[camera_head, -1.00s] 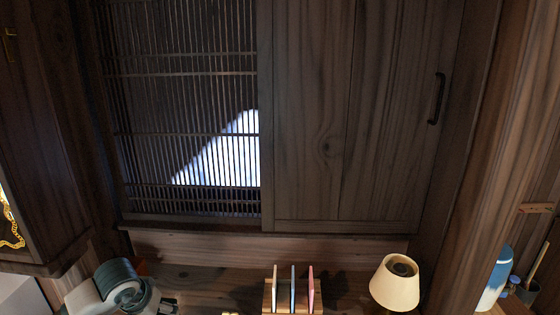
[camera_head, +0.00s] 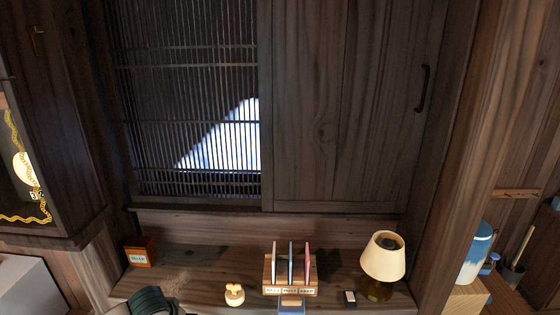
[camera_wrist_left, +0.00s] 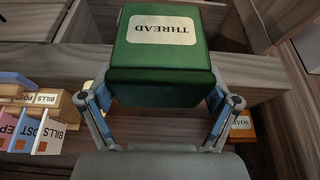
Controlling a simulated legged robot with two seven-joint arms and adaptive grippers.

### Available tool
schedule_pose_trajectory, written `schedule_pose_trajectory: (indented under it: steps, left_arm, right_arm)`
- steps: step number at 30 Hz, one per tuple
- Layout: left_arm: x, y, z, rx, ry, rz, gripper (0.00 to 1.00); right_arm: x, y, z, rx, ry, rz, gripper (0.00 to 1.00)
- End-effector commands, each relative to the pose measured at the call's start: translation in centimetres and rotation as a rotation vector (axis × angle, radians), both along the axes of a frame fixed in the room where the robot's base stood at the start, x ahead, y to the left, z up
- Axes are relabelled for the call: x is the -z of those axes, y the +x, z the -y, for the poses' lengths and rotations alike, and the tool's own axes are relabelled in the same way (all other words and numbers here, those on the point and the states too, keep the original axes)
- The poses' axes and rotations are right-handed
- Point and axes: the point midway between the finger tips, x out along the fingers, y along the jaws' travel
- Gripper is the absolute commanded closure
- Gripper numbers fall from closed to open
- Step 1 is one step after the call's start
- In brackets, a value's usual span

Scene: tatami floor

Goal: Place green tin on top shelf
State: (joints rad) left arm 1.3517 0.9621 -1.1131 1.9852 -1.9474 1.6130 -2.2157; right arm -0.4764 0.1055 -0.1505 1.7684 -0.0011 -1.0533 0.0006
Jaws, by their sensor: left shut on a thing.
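The green tin (camera_wrist_left: 162,75), with a cream label reading THREAD, fills the upper middle of the left wrist view. The label is upside down there. My left gripper (camera_wrist_left: 160,98) is shut on the tin, with one finger at each side. In the head view only part of my left arm shows at the bottom left edge, and the tin is not seen there. A wooden shelf (camera_head: 205,285) runs along the bottom of the head view. I cannot tell whether it is the top shelf. My right gripper is in neither view.
On the shelf stand an orange box (camera_head: 140,252), a small cream object (camera_head: 234,295), a letter holder (camera_head: 290,289) with several cards, and a lamp (camera_head: 384,256). A dark cabinet (camera_head: 70,200) juts in at left. Bare shelf shows between the box and the cream object.

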Motion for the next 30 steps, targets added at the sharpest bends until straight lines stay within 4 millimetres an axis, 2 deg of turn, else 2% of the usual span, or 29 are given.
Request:
schedule_pose_trajectory:
  steps: [6, 12, 19, 30]
  left_arm:
    - [4.7, -2.7, 3.9, 0.01, -0.002, -0.005, 0.59]
    - [7.3, -4.9, 6.1, 0.002, -0.001, 0.0, 0.59]
    - [7.9, -5.3, 6.5, -0.003, -0.002, -0.001, 0.59]
    - [7.8, -5.3, 6.4, -0.004, -0.002, 0.0, 0.59]
  right_arm:
    - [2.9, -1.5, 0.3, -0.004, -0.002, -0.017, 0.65]
    - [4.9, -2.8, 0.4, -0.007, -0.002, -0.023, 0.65]
    - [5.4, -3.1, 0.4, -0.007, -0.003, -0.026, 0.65]
    - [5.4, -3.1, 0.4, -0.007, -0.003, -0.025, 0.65]
